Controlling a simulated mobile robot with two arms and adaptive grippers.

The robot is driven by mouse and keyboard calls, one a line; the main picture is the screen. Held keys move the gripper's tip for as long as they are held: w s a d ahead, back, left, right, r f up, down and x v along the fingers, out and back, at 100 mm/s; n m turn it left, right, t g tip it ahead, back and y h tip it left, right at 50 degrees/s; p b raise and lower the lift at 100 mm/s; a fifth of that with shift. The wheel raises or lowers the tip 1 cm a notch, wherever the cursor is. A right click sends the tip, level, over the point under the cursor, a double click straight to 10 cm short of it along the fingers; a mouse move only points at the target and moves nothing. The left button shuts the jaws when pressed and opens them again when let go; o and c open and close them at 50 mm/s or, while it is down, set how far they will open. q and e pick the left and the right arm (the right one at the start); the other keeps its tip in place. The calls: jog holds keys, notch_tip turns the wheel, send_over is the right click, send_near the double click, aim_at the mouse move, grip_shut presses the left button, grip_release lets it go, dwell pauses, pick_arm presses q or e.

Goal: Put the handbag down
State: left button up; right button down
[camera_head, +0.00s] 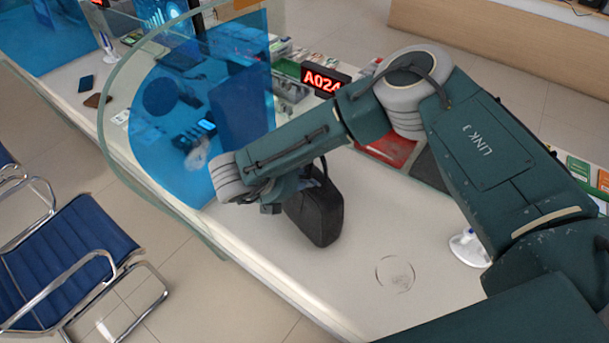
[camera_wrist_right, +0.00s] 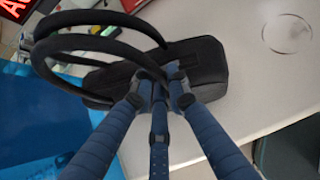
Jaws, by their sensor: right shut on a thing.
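The black handbag (camera_head: 316,212) is at the counter, beneath my right gripper and beside the blue glass screen. In the right wrist view the handbag (camera_wrist_right: 205,66) lies beyond the fingers, with its looped black handles rising on the left. My right gripper (camera_head: 305,180) is mostly hidden behind my arm in the head view. In the wrist view its blue fingers (camera_wrist_right: 160,82) close together at the handbag's handle side. The handbag is close over or on the white counter (camera_head: 390,215); I cannot tell if its base touches. My left gripper is not in view.
The curved glass screen (camera_head: 150,130) stands left of the handbag. A red A024 display (camera_head: 322,79) and a red tray (camera_head: 388,150) are behind. A round mark (camera_head: 395,274) and a white pen stand (camera_head: 468,248) are at right. The counter front is mostly clear.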

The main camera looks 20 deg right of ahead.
jog(key=shift+w+r, duration=0.1)
jog(key=shift+r, duration=0.05)
jog(key=c, duration=1.7)
grip_release()
jog(key=shift+s, duration=0.2)
jog(key=shift+b+v, duration=3.05)
jog(key=shift+v, duration=2.95)
jog(key=shift+a, duration=0.15)
